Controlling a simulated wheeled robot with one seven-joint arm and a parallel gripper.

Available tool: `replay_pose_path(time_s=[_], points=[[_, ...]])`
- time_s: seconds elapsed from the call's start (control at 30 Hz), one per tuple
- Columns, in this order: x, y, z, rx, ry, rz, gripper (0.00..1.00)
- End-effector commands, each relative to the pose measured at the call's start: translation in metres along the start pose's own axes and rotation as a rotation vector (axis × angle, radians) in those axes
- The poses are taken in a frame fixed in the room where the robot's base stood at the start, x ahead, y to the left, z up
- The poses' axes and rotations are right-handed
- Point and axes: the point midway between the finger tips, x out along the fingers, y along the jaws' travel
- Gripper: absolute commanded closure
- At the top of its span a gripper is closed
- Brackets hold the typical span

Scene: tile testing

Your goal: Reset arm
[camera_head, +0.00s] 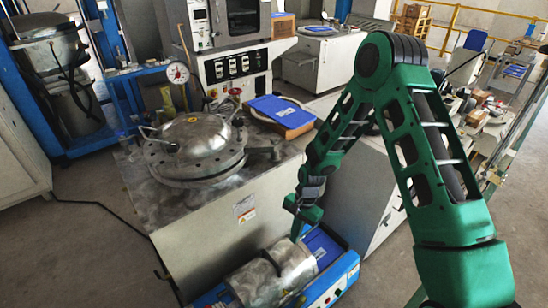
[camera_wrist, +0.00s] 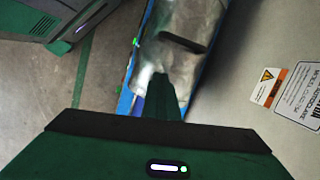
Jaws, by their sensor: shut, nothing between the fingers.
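My green arm reaches in from the right in the head view and bends down in front of the grey machine cabinet. My gripper (camera_head: 297,226) points down just above a blue machine with silver metal cylinders (camera_head: 262,278). In the wrist view, my gripper's fingers (camera_wrist: 162,92) are together with nothing between them, and they overlap the silver cylinder (camera_wrist: 185,22) behind. I cannot tell whether the fingertips touch the cylinder.
The cabinet (camera_head: 222,222) carries a round bolted metal lid (camera_head: 195,145), a pressure gauge (camera_head: 178,72) and a blue-covered book or box (camera_head: 283,113). More machines stand behind. Open floor (camera_head: 85,265) lies at the front left.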

Motion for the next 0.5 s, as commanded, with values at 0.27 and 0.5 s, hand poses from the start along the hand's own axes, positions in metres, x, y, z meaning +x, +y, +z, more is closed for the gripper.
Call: replay_pose_path(time_s=[0.27,0.5], points=[[-0.041,0.018,-0.018,-0.029,0.043,0.009,1.00],[-0.134,0.071,-0.044,-0.090,0.127,0.043,1.00]])
